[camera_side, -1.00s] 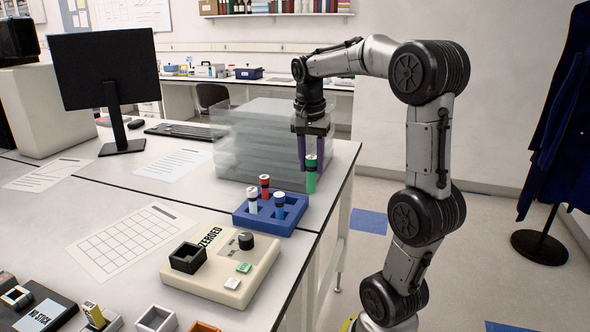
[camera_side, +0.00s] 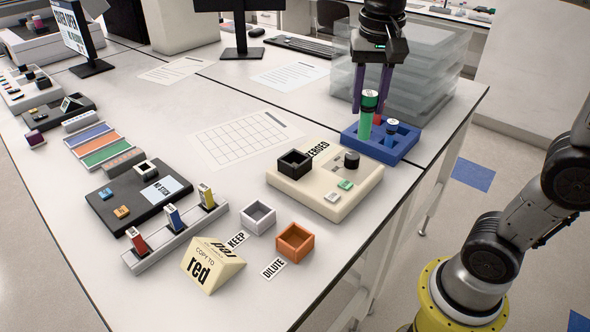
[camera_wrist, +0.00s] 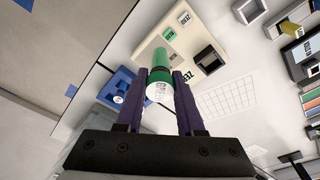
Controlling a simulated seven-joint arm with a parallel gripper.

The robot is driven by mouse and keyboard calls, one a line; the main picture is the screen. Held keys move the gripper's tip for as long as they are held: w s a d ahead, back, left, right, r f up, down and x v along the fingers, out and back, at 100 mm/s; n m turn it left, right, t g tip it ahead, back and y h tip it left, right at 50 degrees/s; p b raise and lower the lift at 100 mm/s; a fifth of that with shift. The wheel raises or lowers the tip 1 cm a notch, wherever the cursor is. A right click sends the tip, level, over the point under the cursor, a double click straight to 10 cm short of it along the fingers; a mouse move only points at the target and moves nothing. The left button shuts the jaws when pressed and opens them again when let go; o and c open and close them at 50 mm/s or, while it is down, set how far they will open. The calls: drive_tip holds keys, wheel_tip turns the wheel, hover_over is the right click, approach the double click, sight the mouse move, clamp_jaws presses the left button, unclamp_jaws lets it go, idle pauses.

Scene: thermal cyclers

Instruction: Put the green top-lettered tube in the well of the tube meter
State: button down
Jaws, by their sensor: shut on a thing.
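My gripper (camera_side: 372,92) is shut on the green tube (camera_side: 367,122), which hangs upright between the purple fingers. The wrist view also shows my gripper (camera_wrist: 160,90) around the green tube (camera_wrist: 157,62), whose white lettered cap (camera_wrist: 160,90) faces the camera. In the side view the tube overlaps the blue rack (camera_side: 402,151); its height above the rack is hard to tell. The cream device (camera_side: 330,202) labelled "ZEROED" appears to be the tube meter. Its black square well (camera_side: 294,162) looks empty and lies left of my gripper. The well also shows in the wrist view (camera_wrist: 209,59).
Clear stacked trays (camera_side: 425,75) stand behind my gripper. White (camera_side: 258,218) and orange (camera_side: 295,244) boxes stand in front. A flat grid sheet (camera_side: 240,137) lies left.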

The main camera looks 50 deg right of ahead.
drive_tip(key=shift+n, duration=0.7)
drive_tip(key=shift+w+a+f, duration=0.6)
drive_tip(key=shift+w+f, duration=1.55)
drive_tip(key=shift+w, duration=0.2)
drive_tip(key=shift+w+a+f, duration=0.55)
drive_tip(key=shift+w+f, duration=1.55)
drive_tip(key=shift+w, duration=0.25)
drive_tip(key=shift+w+a+f, duration=0.6)
drive_tip(key=shift+w+f, duration=1.55)
drive_tip(key=shift+w, duration=0.2)
drive_tip(key=c, duration=0.5)
unclamp_jaws()
drive_tip(key=shift+f, duration=0.15)
